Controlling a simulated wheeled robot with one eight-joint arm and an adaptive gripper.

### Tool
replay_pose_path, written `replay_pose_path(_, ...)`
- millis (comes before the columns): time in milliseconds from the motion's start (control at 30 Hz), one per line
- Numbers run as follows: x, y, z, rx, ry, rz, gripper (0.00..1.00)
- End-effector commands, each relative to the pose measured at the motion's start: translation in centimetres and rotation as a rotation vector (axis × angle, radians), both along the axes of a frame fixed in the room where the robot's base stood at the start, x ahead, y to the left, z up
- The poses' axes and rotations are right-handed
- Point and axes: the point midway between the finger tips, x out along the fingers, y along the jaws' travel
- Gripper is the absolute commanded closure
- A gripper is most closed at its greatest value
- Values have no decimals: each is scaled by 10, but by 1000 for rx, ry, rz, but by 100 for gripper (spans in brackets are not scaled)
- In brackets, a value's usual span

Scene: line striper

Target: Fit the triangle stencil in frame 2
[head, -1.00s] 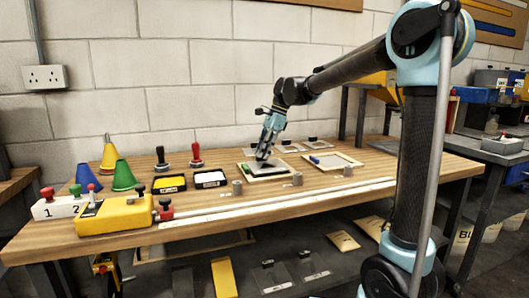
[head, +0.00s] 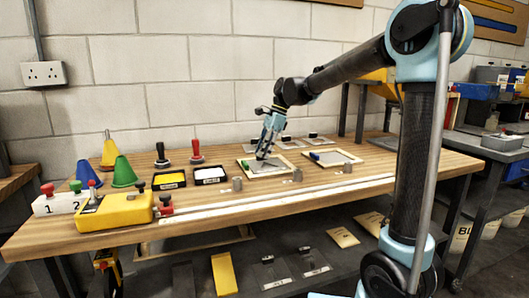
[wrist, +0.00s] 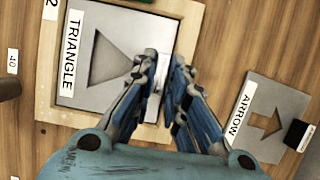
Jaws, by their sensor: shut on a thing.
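The grey triangle stencil (wrist: 90,85), labelled TRIANGLE, lies within the wooden border of frame 2 (wrist: 44,60) in the wrist view. A "2" shows on the frame's corner. In the head view the same frame (head: 244,162) sits at the middle of the bench. My gripper (wrist: 168,88) is over the stencil's right side in the wrist view, shut on it, with its fingers hiding the held part. The plate looks about level with the border, but I cannot tell whether it is fully seated. In the head view my gripper (head: 262,156) points down at the frame.
The arrow stencil (wrist: 262,105), with a black grip, lies right of frame 2 in the wrist view. Another wooden frame (head: 350,160) is to the right in the head view. Stamps, ink pads (head: 210,175), cones and a yellow box (head: 112,213) stand left.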

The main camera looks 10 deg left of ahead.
Motion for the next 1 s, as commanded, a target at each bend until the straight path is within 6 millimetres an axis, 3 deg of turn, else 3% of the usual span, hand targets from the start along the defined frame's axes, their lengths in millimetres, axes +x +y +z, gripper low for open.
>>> replay_pose_path(667,0,0,-3,0,0,0,100)
replay_pose_path(700,0,0,-3,0,0,0,85)
replay_pose_path(800,0,0,-3,0,0,0,64)
replay_pose_path(1000,0,0,-3,0,0,0,64)
